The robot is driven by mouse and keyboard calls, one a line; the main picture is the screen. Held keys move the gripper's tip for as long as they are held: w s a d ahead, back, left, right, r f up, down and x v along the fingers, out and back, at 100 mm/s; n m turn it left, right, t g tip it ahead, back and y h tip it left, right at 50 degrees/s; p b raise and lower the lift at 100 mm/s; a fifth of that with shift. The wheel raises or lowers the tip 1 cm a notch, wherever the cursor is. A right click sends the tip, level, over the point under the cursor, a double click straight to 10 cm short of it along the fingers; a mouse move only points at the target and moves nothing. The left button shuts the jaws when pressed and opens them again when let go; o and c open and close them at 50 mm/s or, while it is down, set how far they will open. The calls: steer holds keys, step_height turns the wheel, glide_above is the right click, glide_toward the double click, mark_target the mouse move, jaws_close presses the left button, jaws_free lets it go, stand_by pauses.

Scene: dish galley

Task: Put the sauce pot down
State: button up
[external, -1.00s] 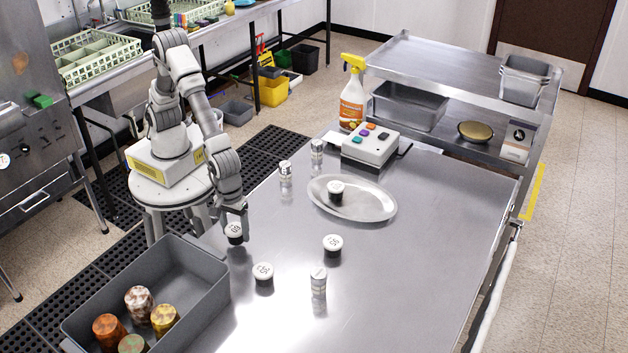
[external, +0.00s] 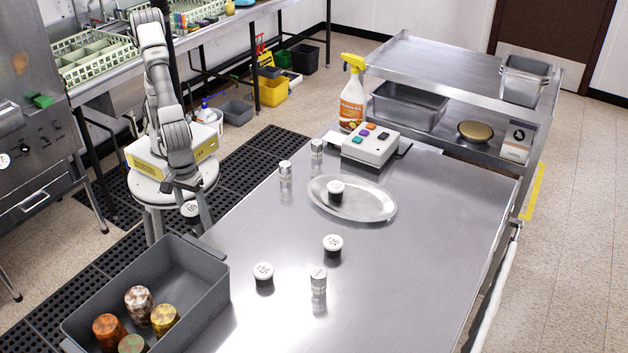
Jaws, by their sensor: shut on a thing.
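My gripper (external: 184,188) is shut on a sauce pot (external: 190,210), a small dark pot with a white lid. The pot is held upright in the air, by the left edge of the steel table and just behind the grey tub. Similar white-lidded pots stand on the table, one near the tub (external: 263,273) and one further right (external: 333,246). Another pot (external: 336,190) stands on the oval metal platter (external: 372,208). The fingertips are small and partly hidden.
The grey tub (external: 205,262) holds several coloured jars. Silver-topped shakers stand at the table's front (external: 318,285) and back (external: 285,170). A button box (external: 370,148) and spray bottle (external: 352,100) are at the far end. The table's right side is clear.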

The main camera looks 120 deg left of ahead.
steer(key=w+a+n+p, duration=0.2)
steer(key=w+a+n, duration=0.1)
steer(key=w+a, duration=0.55)
steer(key=n+p, duration=0.3)
steer(key=n, duration=0.3)
glide_above(347, 207)
step_height(347, 207, down, 6)
steer(key=shift+f, duration=0.15)
steer(key=shift+a+f, duration=0.15)
steer(key=shift+f, duration=2.1)
steer(key=o, duration=0.9)
steer(key=shift+o, duration=0.9)
